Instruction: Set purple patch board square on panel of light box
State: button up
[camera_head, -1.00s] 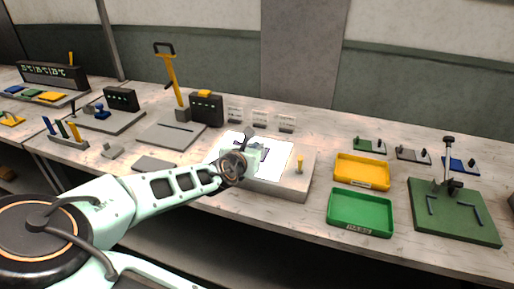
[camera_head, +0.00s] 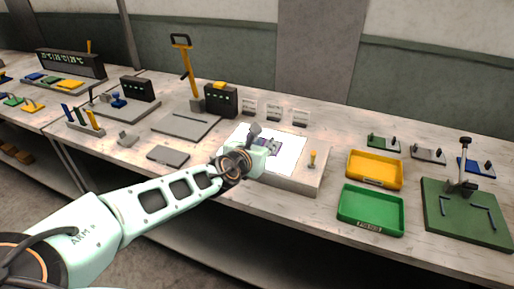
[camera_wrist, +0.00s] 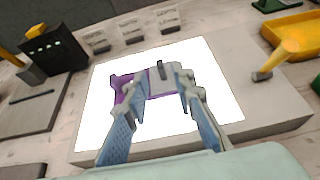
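The light box (camera_head: 290,180) is a grey block on the bench with a glowing white panel (camera_head: 292,150) on top. The purple patch board (camera_wrist: 122,86) is over the panel in the wrist view, with a grey part (camera_wrist: 162,82) between my fingertips. It shows small and partly hidden in the head view (camera_head: 273,147). My gripper (camera_wrist: 163,88) reaches over the panel from the near side, its fingers on either side of the grey part and seemingly shut on it. The fingers hide some of the board. I cannot tell whether the board touches the panel.

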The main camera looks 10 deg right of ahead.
jog(key=p+v, duration=0.1)
jog(key=v, duration=0.5)
jog(key=shift+s+a+r, duration=0.15)
jog(key=shift+s+r, duration=0.05)
jog(key=shift+s, duration=0.15)
